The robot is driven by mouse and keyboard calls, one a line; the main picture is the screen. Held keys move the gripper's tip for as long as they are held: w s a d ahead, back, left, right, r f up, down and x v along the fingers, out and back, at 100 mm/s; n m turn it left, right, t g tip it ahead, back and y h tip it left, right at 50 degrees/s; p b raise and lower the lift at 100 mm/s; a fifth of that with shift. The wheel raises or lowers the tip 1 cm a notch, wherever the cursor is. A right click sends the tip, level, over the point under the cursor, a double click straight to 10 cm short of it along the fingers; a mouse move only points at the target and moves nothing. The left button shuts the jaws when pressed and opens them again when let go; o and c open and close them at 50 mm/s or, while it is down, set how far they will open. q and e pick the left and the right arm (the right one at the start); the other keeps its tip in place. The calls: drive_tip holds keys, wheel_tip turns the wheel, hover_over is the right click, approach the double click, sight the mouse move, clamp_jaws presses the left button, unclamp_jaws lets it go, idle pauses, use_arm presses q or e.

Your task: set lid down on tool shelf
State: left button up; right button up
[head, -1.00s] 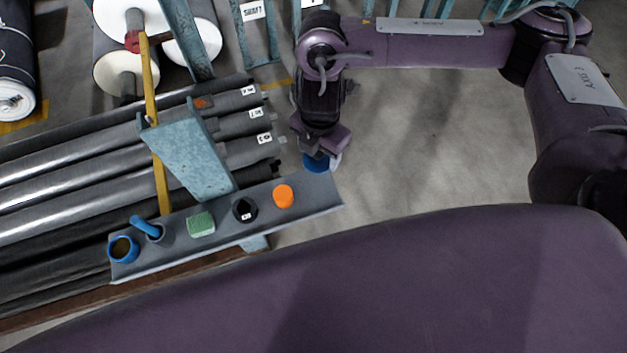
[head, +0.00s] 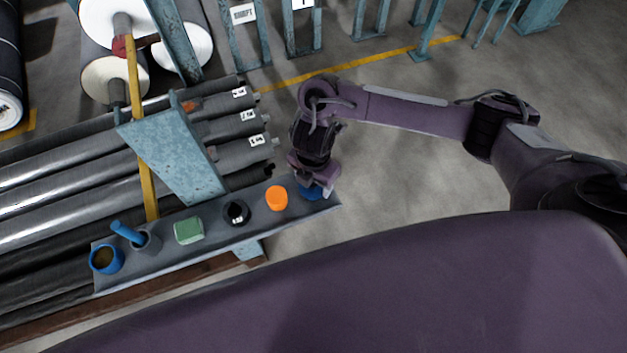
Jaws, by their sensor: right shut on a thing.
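The tool shelf (head: 255,222) is a narrow grey ledge in front of the grey rolls. My right gripper (head: 318,188) is over the right end of the shelf and shut on a round blue lid (head: 310,192). The gripper partly hides the lid. The lid is at or just above the shelf surface; I cannot tell whether it touches. My left gripper is not in view.
On the shelf, left to right, stand a blue-rimmed cup (head: 106,259), a grey holder with a blue handle (head: 128,233), a green block (head: 189,230), a black round item (head: 236,212) and an orange cap (head: 277,198). A blue-grey bracket (head: 172,157) rises behind. Floor right of the shelf is clear.

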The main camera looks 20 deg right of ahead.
drive_tip(key=shift+f, duration=0.15)
drive_tip(key=o, duration=1)
drive_tip(key=shift+r+p, duration=2.05)
drive_tip(key=shift+r, duration=4.15)
